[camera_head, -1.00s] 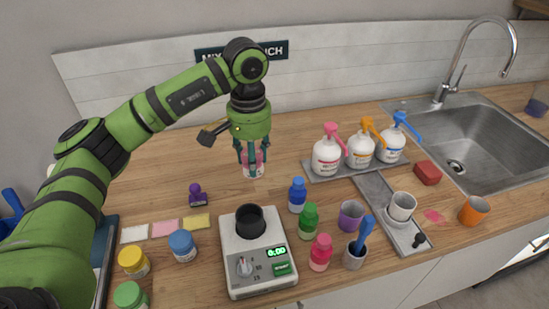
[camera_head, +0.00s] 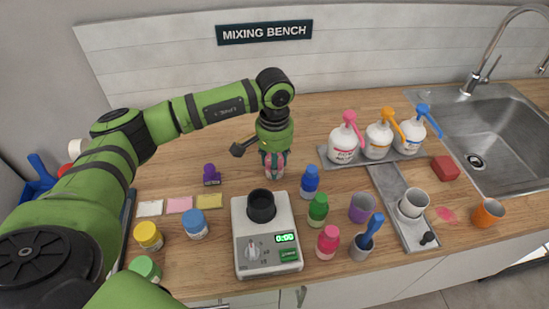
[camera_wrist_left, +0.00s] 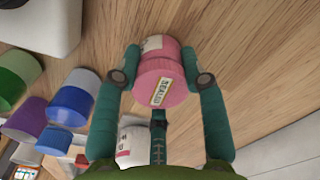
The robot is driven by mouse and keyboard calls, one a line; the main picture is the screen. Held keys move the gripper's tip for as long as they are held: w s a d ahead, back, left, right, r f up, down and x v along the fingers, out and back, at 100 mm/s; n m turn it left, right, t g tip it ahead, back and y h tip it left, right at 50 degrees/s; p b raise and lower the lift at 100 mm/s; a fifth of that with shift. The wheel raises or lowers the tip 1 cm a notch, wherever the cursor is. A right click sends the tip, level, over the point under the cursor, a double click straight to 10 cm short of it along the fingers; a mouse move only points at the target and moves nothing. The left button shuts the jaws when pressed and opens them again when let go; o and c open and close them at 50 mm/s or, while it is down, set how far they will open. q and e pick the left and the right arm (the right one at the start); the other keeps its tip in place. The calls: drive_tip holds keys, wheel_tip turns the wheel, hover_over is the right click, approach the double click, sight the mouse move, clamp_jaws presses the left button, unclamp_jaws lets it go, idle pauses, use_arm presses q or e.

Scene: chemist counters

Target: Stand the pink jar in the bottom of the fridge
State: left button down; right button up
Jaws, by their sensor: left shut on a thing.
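The pink jar (camera_wrist_left: 163,82) is between the fingers of my left gripper (camera_head: 274,166) in the head view, and the wrist view shows its pink lid with a small label and a pale body beyond. The fingers are shut on its sides. In the head view the fingers cover most of the jar, over the back middle of the wooden bench; I cannot tell whether it touches the bench. The fridge is not in view. My right gripper is not in view.
A scale (camera_head: 268,236) with a black cup stands in front of the gripper. A blue bottle (camera_head: 309,180), a green bottle (camera_head: 318,209) and a pink bottle (camera_head: 328,241) stand to its right. Pump bottles stand on a grey tray (camera_head: 339,160). Bench is bare behind the gripper.

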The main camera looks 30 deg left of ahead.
use_arm(q)
drive_tip(key=shift+f, duration=0.1)
drive_tip(key=shift+f+b, duration=0.15)
drive_tip(key=shift+b, duration=0.2)
drive_tip(key=c, duration=0.7)
unclamp_jaws()
